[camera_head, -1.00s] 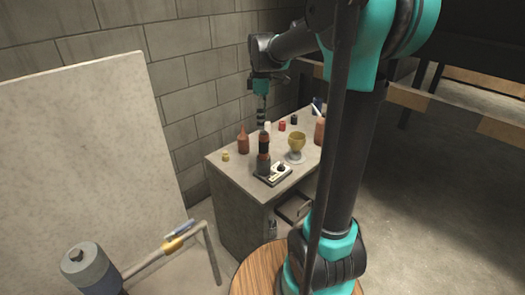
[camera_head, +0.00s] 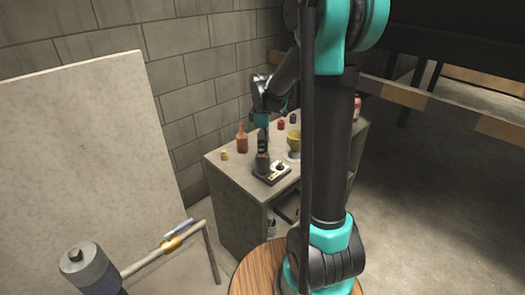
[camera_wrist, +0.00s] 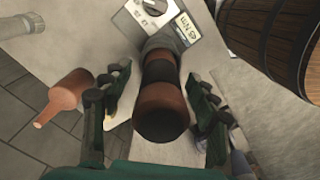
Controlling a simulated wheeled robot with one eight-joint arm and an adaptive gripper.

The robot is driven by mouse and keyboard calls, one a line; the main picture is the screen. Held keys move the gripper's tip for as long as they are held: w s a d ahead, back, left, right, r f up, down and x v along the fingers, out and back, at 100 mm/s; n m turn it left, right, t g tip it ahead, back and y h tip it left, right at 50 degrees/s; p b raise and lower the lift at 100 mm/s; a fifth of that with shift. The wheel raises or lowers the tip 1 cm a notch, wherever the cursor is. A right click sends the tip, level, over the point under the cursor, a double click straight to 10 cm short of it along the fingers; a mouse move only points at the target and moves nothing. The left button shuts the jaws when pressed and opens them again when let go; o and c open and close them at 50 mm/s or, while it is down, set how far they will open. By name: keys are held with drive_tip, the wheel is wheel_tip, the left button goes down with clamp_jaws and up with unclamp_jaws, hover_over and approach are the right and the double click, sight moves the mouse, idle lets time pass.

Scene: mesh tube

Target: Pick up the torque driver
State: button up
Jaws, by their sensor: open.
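The torque driver (camera_wrist: 160,105), a brown and black banded cylinder, stands upright beneath the wrist camera. In the head view its lower part (camera_head: 262,164) shows on the cabinet top, and its upper part is covered by my gripper (camera_head: 262,138). In the wrist view my gripper (camera_wrist: 157,82) is open, one finger on each side of the driver. I see a gap on both sides, so the fingers do not appear to grip it.
A red-brown bottle (camera_wrist: 63,101) stands left of the driver. A yellow goblet (camera_head: 294,141) is right, partly behind my arm. A small yellow piece (camera_head: 224,156) and a red can (camera_head: 281,125) are also on the cabinet (camera_head: 232,190). A block wall stands behind.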

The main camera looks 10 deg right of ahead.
drive_tip(key=shift+f, duration=0.15)
clamp_jaws()
idle(0.4)
